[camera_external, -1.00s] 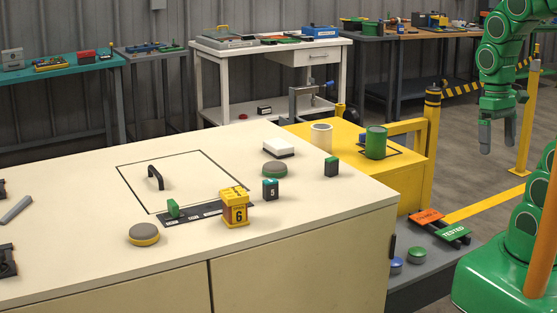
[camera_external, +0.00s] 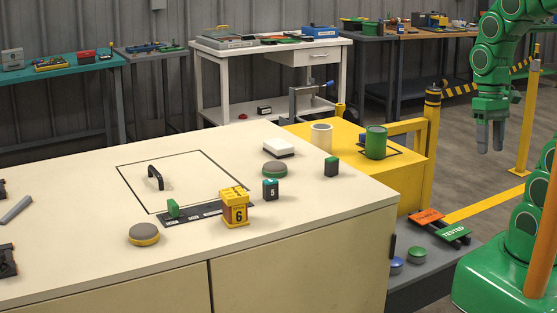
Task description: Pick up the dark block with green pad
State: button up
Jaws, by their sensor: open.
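A small dark block with a green pad (camera_external: 331,167) stands upright on the cream worktop, near its right rear edge. My gripper (camera_external: 490,146) hangs at the upper right, fingers pointing down, well away from the block and to the right of it. The fingers are apart and nothing shows between them. Only part of my green arm is in view.
On the cream worktop (camera_external: 85,215) stand a teal-topped block marked 5 (camera_external: 270,190), a yellow block marked 6 (camera_external: 235,208), a grey-topped round button (camera_external: 275,169) and a white block (camera_external: 278,148). A yellow stand (camera_external: 405,175) bears a green can (camera_external: 376,142) and a cream cup (camera_external: 321,137).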

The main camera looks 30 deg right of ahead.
jog(key=w+a+f+m+g+y, duration=0.1)
jog(key=w+a+m+y, duration=0.25)
jog(key=w+a, duration=0.5)
jog(key=m+y, duration=0.7)
jog(key=m, duration=0.1)
send_near(327, 167)
jog(key=shift+g, duration=0.3)
jog(key=s, duration=0.2)
jog(key=s+r, duration=0.1)
jog(key=s, duration=0.5)
jog(key=shift+s+a+r, duration=0.1)
jog(key=shift+s+r, duration=0.05)
jog(key=shift+r, duration=0.25)
jog(key=w+f+m, duration=0.1)
jog(key=w, duration=0.1)
jog(key=w+f+m+y, duration=0.1)
jog(key=w, duration=0.1)
jog(key=w+a+f+m+t+y, duration=0.1)
jog(key=w, duration=0.1)
jog(key=shift+w+f+m, duration=0.1)
jog(key=shift+w+m, duration=0.25)
jog(key=shift+w, duration=0.05)
jog(key=shift+w+a+f+m, duration=0.1)
jog(key=shift+w+f+m, duration=0.15)
jog(key=shift+w+m, duration=0.1)
jog(key=shift+x, duration=3.9)
jog(key=shift+f, duration=0.2)
jog(key=shift+c, duration=0.3)
grip_shut()
